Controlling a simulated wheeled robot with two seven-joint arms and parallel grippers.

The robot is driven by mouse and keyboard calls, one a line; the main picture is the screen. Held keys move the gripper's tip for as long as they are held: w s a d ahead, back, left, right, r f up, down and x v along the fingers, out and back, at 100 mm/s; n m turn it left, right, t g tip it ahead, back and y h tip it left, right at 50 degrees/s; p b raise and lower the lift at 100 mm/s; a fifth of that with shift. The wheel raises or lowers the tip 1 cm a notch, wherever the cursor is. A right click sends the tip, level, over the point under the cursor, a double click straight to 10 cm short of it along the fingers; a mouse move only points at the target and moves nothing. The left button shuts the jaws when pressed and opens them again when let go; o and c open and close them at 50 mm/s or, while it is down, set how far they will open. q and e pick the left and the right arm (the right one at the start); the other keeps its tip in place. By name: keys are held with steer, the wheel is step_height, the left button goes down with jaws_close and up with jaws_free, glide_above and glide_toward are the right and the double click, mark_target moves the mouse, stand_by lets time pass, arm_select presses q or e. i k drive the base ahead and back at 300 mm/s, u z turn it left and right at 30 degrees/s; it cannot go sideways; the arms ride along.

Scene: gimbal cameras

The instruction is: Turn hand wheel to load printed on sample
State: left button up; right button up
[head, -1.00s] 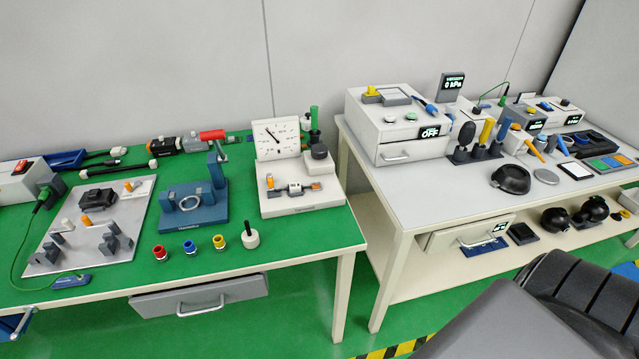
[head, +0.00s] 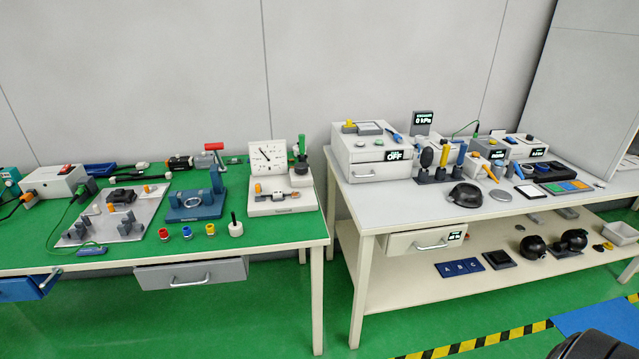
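A white test stand (head: 284,209) with a dial panel (head: 266,154) stands at the right end of the green table. A metallic piece with an orange part (head: 282,194) lies along its base; I cannot tell whether this is the sample, and no printed load is readable. A dark round knob (head: 300,167) sits at the stand's right side, below a green-topped upright (head: 302,146); it may be the hand wheel. The dial has a dark needle, but its marks are too small to read. Neither gripper is in view.
A blue press with a red handle (head: 214,147) stands left of the stand. Red, blue and yellow rings and a white knob (head: 236,228) lie in front. An open drawer (head: 192,275) juts out below. A gap separates this table from the white table (head: 410,205).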

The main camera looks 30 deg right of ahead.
mark_target(301, 169)
steer(key=z, duration=0.05)
steer(key=k, duration=0.3)
steer(key=u, duration=1)
steer(key=i, duration=1.5)
steer(key=z, duration=1)
steer(key=i, duration=0.5)
steer(key=z, duration=0.55)
